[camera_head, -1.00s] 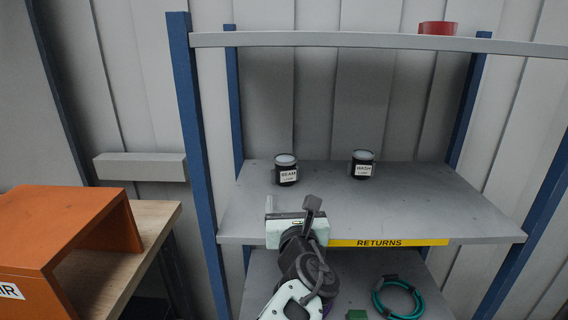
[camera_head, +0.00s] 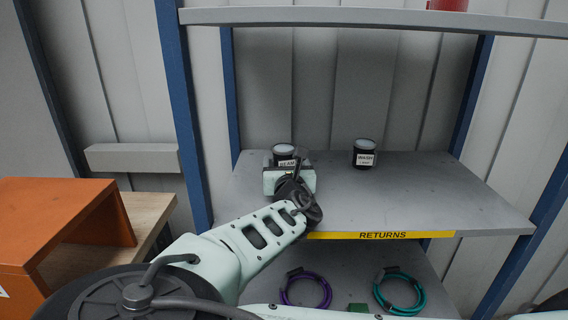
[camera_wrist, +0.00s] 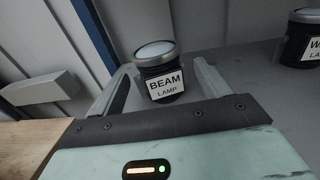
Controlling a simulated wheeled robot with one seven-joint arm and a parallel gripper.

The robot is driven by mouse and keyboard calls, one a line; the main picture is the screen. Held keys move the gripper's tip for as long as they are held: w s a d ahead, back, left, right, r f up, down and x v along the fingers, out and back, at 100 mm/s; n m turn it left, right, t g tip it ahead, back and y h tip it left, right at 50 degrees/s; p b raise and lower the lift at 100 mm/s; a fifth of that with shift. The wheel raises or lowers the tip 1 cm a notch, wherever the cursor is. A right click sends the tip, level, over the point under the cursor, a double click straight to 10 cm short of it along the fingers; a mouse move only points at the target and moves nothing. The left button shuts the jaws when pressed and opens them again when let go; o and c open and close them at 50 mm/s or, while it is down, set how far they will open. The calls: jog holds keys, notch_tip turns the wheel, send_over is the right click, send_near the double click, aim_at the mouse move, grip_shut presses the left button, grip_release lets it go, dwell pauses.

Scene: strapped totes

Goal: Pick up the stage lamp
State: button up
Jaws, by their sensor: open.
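Two dark stage lamps with pale round tops stand upright on the grey middle shelf (camera_head: 420,195). The lamp labelled BEAM LAMP (camera_head: 284,149) is at the left and also shows in the wrist view (camera_wrist: 157,52). The lamp labelled WASH (camera_head: 363,153) is to its right, and part of it shows at the right edge of the wrist view (camera_wrist: 303,38). My gripper (camera_head: 288,162) is open right in front of the beam lamp. In the wrist view its fingers (camera_wrist: 160,78) are on either side of the beam lamp, with visible gaps. My gripper hides the lamp's lower part in the head view.
Blue uprights (camera_head: 184,120) flank the shelf. An upper shelf (camera_head: 370,18) holds a red object (camera_head: 447,5). Below the RETURNS strip lie a purple cable coil (camera_head: 306,290) and a teal one (camera_head: 399,291). An orange box (camera_head: 60,225) stands on a wooden table at left.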

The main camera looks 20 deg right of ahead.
jog(key=shift+b+x, duration=0.5)
jog(key=shift+x, duration=2.5)
jog(key=shift+r, duration=0.1)
jog(key=c, duration=1.2)
